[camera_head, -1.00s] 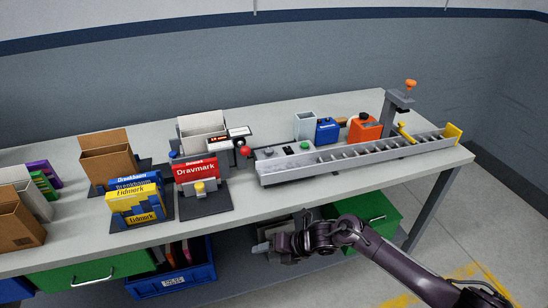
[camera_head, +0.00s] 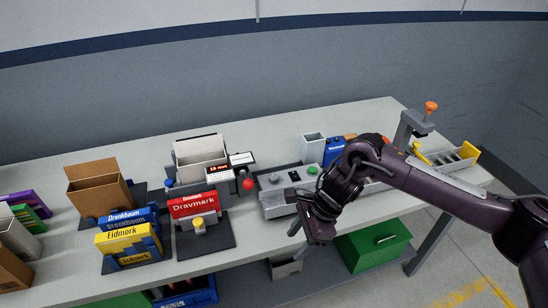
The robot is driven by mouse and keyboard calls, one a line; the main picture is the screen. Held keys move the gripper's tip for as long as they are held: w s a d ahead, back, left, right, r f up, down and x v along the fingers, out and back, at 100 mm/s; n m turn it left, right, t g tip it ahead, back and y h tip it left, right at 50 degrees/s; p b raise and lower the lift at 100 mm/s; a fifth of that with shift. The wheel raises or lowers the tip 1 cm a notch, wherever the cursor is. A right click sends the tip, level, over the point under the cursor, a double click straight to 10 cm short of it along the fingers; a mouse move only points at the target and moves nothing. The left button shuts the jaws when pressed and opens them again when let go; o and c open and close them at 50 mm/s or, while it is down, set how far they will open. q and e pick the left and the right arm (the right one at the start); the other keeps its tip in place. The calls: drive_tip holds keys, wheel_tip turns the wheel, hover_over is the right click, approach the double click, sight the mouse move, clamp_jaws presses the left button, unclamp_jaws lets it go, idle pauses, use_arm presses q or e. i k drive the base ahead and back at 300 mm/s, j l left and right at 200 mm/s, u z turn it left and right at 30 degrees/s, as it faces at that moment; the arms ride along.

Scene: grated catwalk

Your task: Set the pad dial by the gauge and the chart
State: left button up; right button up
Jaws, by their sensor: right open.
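A small display with lit red characters (camera_head: 218,168) sits on the grey device behind the red Dravmark box, its text too small to read. A white card (camera_head: 242,158) with fine print stands beside it; it may be the chart. A grey round knob (camera_head: 274,179) sits at the left end of the long grey unit's panel (camera_head: 272,199), near a green button (camera_head: 312,170). I cannot tell for certain which part is the pad dial. My right gripper (camera_head: 319,232) is open and empty, pointing down at the bench's front edge, right of the knob. My left gripper is not in view.
The Dravmark box (camera_head: 193,205) stands behind a yellow knob (camera_head: 198,222). A red ball lever (camera_head: 248,183) stands left of the panel. Yellow Eidmork boxes (camera_head: 128,242) and a cardboard box (camera_head: 98,187) are at left. My right arm hides part of the slotted channel (camera_head: 452,158).

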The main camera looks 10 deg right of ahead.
sight(273, 179)
drive_tip(key=i, duration=1.05)
